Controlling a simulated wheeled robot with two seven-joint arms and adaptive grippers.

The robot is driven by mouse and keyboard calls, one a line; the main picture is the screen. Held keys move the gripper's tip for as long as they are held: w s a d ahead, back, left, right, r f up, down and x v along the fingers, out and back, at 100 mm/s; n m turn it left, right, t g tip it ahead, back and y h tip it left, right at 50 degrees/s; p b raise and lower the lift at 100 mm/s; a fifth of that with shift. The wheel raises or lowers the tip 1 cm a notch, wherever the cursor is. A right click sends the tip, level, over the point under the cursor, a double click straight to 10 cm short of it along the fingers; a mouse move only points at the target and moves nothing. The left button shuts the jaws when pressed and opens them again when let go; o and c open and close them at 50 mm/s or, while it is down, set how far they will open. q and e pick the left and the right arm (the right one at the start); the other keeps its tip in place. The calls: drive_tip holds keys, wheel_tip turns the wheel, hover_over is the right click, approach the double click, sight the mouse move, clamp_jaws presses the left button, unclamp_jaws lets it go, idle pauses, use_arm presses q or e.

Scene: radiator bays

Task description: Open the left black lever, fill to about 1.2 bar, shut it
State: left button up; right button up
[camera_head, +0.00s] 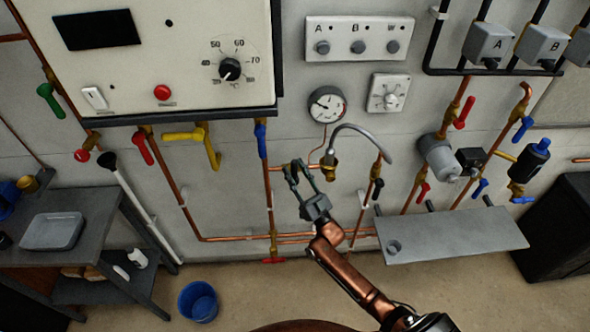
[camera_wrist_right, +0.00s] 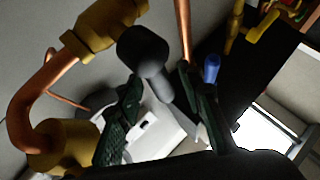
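My right gripper (camera_head: 302,168) is in front of the wall, just left of the brass valve (camera_head: 329,168) at the left end of a grey curved hose (camera_head: 362,134). Its fingers are apart. In the right wrist view a black lever (camera_wrist_right: 150,62) with a thick rounded end lies between the open fingers (camera_wrist_right: 158,84); I cannot tell if either touches it. The lever is hard to make out in the head view. Another black lever (camera_head: 379,184) is at the hose's right end. The round gauge (camera_head: 326,105) is above; its reading is too small to tell. My left gripper is not in view.
Copper pipes (camera_head: 268,195) run around the gripper. A blue lever (camera_head: 261,140) and a yellow lever (camera_head: 212,148) are to the left. A grey shelf (camera_head: 455,236) stands out at lower right. A blue bucket (camera_head: 198,301) is on the floor.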

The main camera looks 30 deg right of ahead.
drive_tip(key=v, duration=1.1)
drive_tip(key=shift+s+f, duration=0.2)
drive_tip(key=shift+s, duration=0.1)
wheel_tip(320, 180, down, 23)
drive_tip(key=s+d+g+h, duration=0.1)
drive_tip(key=g+h, duration=0.1)
drive_tip(key=g, duration=0.4)
drive_tip(key=s+d+f+g+h, duration=0.1)
drive_tip(key=s+f+g, duration=0.2)
drive_tip(key=s+f, duration=0.55)
drive_tip(key=s+f+g+h, duration=0.1)
drive_tip(key=s+f+g, duration=0.25)
drive_tip(key=f, duration=0.95)
drive_tip(key=s+f+g, duration=0.6)
drive_tip(key=s+f, duration=0.9)
drive_tip(key=s, duration=0.3)
drive_tip(key=s+a+f+g, duration=0.1)
drive_tip(key=s+f+g, duration=0.2)
drive_tip(key=s, duration=0.8)
drive_tip(key=s+a+f+g+h, duration=0.1)
drive_tip(key=s+f+g, duration=0.2)
drive_tip(key=s, duration=0.8)
drive_tip(key=shift+s+f+m, duration=0.3)
drive_tip(key=shift+f, duration=0.1)
